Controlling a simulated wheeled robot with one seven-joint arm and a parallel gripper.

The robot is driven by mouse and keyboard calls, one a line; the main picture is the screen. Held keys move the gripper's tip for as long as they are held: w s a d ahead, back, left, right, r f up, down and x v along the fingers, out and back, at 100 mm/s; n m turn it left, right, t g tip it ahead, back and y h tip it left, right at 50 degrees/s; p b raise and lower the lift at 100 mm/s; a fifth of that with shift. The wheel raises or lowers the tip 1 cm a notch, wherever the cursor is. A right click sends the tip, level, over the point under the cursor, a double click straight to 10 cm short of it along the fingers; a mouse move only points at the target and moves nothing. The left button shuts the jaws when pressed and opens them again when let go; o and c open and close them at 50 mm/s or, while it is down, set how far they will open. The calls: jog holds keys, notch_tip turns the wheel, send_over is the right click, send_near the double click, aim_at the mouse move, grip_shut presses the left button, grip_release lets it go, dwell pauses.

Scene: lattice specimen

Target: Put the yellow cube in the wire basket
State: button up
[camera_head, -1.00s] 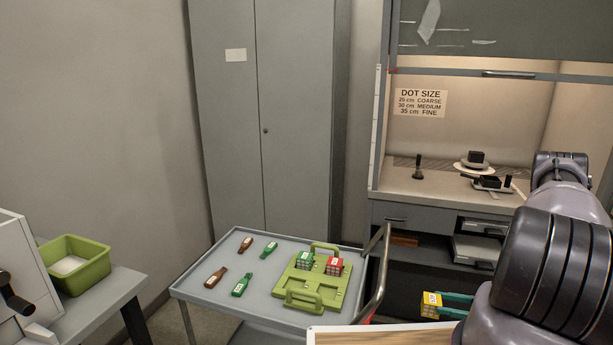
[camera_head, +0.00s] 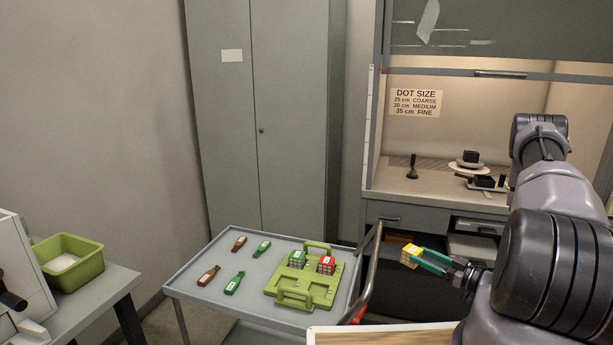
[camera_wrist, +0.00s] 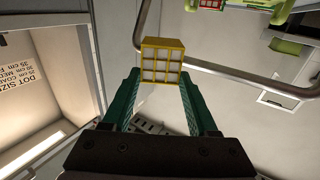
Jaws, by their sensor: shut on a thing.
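My gripper (camera_head: 426,261) is shut on the yellow cube (camera_head: 410,256), a yellow lattice frame with pale cells. It holds the cube in the air at the right of the cart, near the cart's handle rail. In the wrist view the yellow cube (camera_wrist: 162,62) sits between the tips of the green fingers (camera_wrist: 162,92). I cannot make out a wire basket in these frames.
A grey cart (camera_head: 203,270) holds a green tray (camera_head: 287,293) with a green cube (camera_head: 297,259) and a red cube (camera_head: 326,265), and several small tags. Its metal rail (camera_head: 372,270) stands close to the held cube. A green bin (camera_head: 87,265) is at left. A fume hood (camera_head: 440,199) stands behind.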

jog(key=w+a+r+m+t+h, duration=0.2)
jog(key=w+a+r+m+h, duration=0.1)
jog(key=w+r+h, duration=0.3)
jog(key=w+a+r+m+t+h, duration=0.2)
jog(key=w+r+m+h, duration=0.3)
jog(key=w, duration=0.3)
jog(key=shift+w+a+r+m+t+h, duration=0.35)
jog(key=shift+a+r+h, duration=0.1)
jog(key=shift+a+h, duration=0.15)
jog(key=shift+r, duration=0.1)
jog(key=s+r, duration=0.2)
jog(key=s, duration=0.1)
jog(key=s+r, duration=0.1)
jog(key=s, duration=0.1)
jog(key=shift+d, duration=0.15)
